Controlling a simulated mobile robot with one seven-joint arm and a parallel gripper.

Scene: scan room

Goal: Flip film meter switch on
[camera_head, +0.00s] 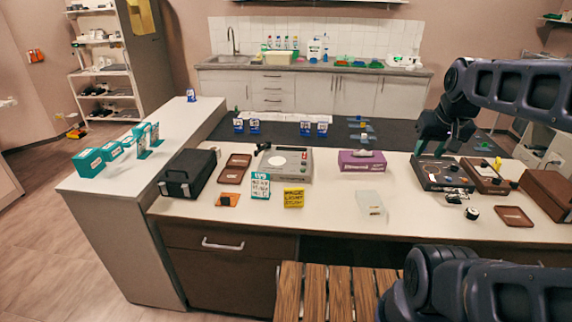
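My gripper (431,152) is at the right, pointing down at the back edge of a dark flat box-shaped device (443,181) on the counter. The gripper is dark and small here, and I cannot tell whether its fingers are apart or touch the device. The device has a pale panel and small marks on top. No label confirms it as the film meter, and its switch is too small to make out. A grey device (298,165) with a pale round disc stands left of centre.
A brown box device (488,178) stands just right of the dark one. Small round items (472,213) and a brown tray (514,216) lie in front. A purple box (362,161) is left of the gripper. A wooden slatted seat (328,293) stands before the counter.

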